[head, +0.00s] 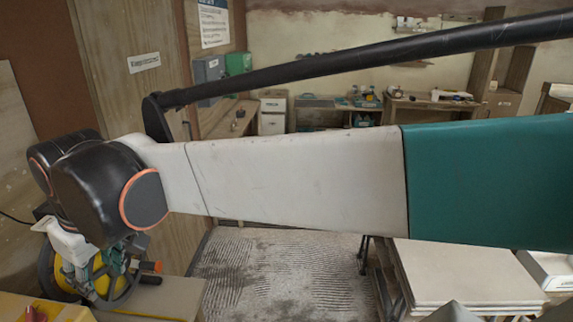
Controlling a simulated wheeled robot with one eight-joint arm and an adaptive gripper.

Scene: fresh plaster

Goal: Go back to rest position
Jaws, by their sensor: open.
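My arm crosses the whole view from the right edge to the black wrist joints at the left. My gripper (96,284) hangs below those joints at the lower left, open, over the end of a bench. A yellow and black round thing (62,272) is right behind or beside the gripper. The overlap hides whether they touch. An orange-tipped dark thing (150,272) lies on the bench to the right of the gripper.
The bench (178,297) stands at the lower left against a wooden panel (135,95). A stack of pale boards (465,268) on a stand is at the lower right. The rough floor (270,268) between them looks clear. Cluttered worktables (425,104) line the back wall.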

